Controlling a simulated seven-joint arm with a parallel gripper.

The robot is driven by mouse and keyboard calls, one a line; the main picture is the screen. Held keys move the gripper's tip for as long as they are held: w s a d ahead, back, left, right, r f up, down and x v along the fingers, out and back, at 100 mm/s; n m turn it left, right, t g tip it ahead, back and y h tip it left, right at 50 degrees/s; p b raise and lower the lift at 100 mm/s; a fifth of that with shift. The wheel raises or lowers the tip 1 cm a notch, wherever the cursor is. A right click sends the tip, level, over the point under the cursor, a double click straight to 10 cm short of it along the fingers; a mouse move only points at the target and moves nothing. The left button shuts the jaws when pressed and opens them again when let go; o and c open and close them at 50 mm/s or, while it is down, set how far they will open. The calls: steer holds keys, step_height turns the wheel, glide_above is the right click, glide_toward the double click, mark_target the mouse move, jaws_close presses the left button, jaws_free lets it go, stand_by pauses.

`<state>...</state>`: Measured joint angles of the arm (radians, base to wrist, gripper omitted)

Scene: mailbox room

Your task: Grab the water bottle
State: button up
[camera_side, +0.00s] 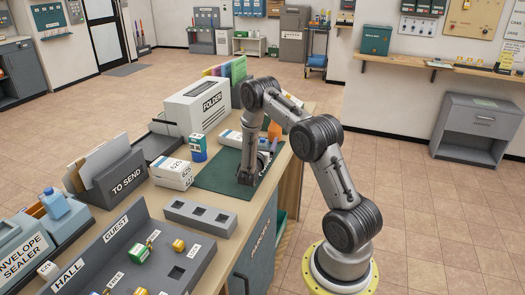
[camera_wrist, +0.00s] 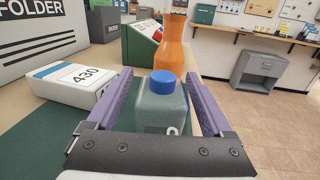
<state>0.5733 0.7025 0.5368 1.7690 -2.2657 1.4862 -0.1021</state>
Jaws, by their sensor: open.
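In the wrist view a translucent grey-green bottle with a blue cap (camera_wrist: 163,103) stands upright between the two purple fingers of my gripper (camera_wrist: 158,76). The fingers are open, one on each side of it. A gap shows at its left; contact on the right cannot be told. In the side view my gripper (camera_side: 264,162) is low over the green mat (camera_side: 212,177), and the arm mostly hides that bottle. Another bottle, light blue (camera_side: 54,203), stands at the far left by the envelope sealer.
An orange bottle (camera_wrist: 170,42) stands just beyond the capped bottle. A white box marked 430 (camera_wrist: 72,84) lies left of my gripper. The folder box (camera_side: 197,106) stands behind the mat. White boxes (camera_side: 172,173) and a grey three-hole block (camera_side: 200,217) are nearer the front.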

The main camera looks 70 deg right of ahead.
jaws_close()
stand_by(0.4)
steer(key=shift+r, duration=0.1)
